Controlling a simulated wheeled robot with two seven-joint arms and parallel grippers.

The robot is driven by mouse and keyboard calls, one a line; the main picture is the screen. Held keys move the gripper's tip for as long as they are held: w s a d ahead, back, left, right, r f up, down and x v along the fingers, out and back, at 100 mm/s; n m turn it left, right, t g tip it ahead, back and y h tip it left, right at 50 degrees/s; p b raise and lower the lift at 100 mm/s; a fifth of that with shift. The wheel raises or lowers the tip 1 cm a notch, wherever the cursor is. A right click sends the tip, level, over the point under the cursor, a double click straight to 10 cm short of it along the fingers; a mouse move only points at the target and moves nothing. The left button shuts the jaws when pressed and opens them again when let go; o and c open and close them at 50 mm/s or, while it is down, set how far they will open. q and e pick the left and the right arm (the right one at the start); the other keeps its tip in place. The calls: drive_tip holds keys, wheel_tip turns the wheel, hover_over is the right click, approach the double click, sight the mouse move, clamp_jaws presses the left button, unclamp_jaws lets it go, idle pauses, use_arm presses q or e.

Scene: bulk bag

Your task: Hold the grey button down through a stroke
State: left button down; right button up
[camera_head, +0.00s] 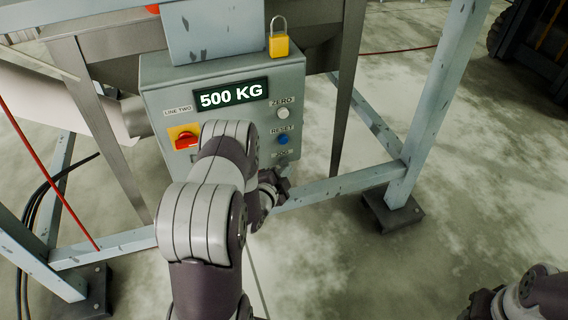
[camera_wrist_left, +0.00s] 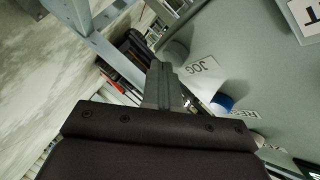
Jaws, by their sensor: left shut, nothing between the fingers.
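The control box (camera_head: 225,115) faces me with a display reading 500 KG. A JOG label (camera_head: 283,154) sits low on its right side; the spot below it is hidden by my left gripper (camera_head: 277,187). In the left wrist view a rounded grey button (camera_wrist_left: 177,52) shows beside the JOG label (camera_wrist_left: 203,70). My left gripper's shut, empty fingers (camera_wrist_left: 160,72) end close to this button; I cannot tell whether they touch it or whether it is pressed. My right gripper (camera_head: 481,303) is partly in view at the lower right; its fingers are unclear.
Above JOG are a blue RESET button (camera_head: 283,139) and a whitish ZERO button (camera_head: 283,113). A red switch (camera_head: 186,140) on a yellow plate is at the left. Steel frame legs (camera_head: 435,95) flank the box; open floor lies right.

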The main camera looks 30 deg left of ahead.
use_arm(q)
drive_tip(key=shift+s+d, duration=0.4)
drive_tip(key=shift+d, duration=0.05)
drive_tip(key=s+d+p, duration=0.1)
drive_tip(key=s+d, duration=0.2)
drive_tip(key=shift+s+d, duration=0.15)
drive_tip(key=shift+d, duration=0.25)
idle(0.4)
